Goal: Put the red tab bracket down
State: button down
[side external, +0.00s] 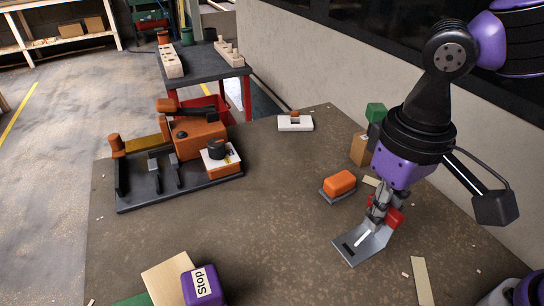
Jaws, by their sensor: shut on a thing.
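My gripper (377,212) is at the right of the table, pointing down, with its fingers shut on a red part, the red tab bracket (396,216). The fingers partly hide the red part. A flat grey metal plate (373,246) with a dark slot and a pale strip lies directly below the fingertips. I cannot tell whether the plate is joined to the red part, or whether the held part touches the plate or table.
An orange block on a dark base (340,184) stands close left of my gripper. A cardboard box (361,149) and green block (376,112) stand behind. An orange fixture (200,138) on a black base fills the left. The brown table's (270,225) middle is clear. A purple Stop box (203,284) stands in front.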

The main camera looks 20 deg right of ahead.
jog(key=w+a, duration=0.6)
jog(key=a, duration=0.4)
jog(key=shift+m, duration=0.4)
jog(key=w+d+f, duration=0.2)
jog(key=w, duration=0.1)
jog(key=w+d+f, duration=0.2)
jog(key=w, duration=0.1)
jog(key=w+d+f, duration=0.2)
jog(key=w, duration=0.2)
jog(key=shift+d+f, duration=0.1)
jog(key=shift+f, duration=2.1)
jog(key=c, duration=0.9)
grip_release()
jog(key=shift+f, duration=0.15)
jog(key=shift+o, duration=0.2)
